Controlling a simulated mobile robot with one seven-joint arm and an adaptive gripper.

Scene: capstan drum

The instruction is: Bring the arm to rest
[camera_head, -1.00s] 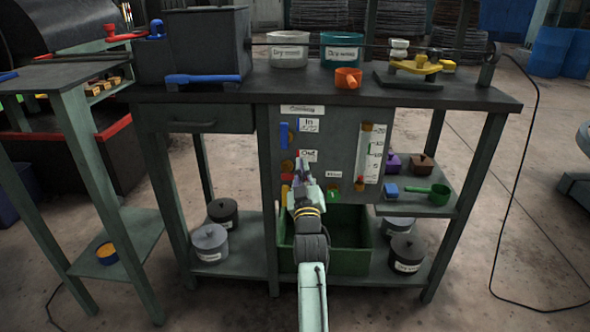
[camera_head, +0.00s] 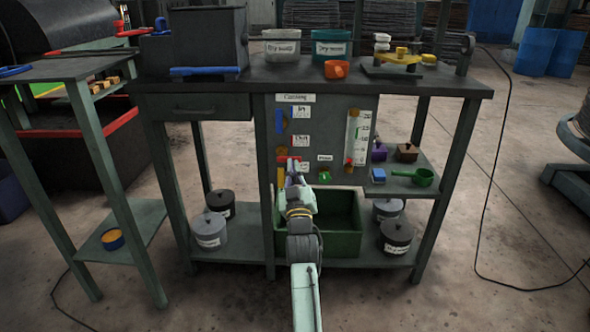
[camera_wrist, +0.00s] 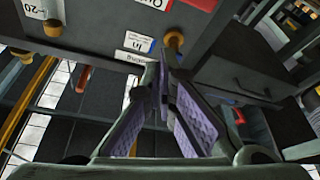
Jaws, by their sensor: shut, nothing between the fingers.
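My gripper (camera_head: 293,170) is in front of the dark panel (camera_head: 345,125) under the bench top, above the green bin (camera_head: 345,215). Its fingers are shut with nothing between them. In the wrist view my gripper (camera_wrist: 172,80) shows purple pads meeting at the tips, near a yellow knob (camera_wrist: 173,38) on the panel. I cannot tell whether the tips touch the panel. My arm reaches up from the bottom middle of the head view and hides part of the bin.
The bench top (camera_head: 440,78) carries two labelled tubs, an orange cup (camera_head: 337,69) and a yellow fixture (camera_head: 398,57). A side shelf (camera_head: 400,185) holds a green scoop (camera_head: 420,178). A smaller table (camera_head: 50,70) stands at left. The floor in front is open.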

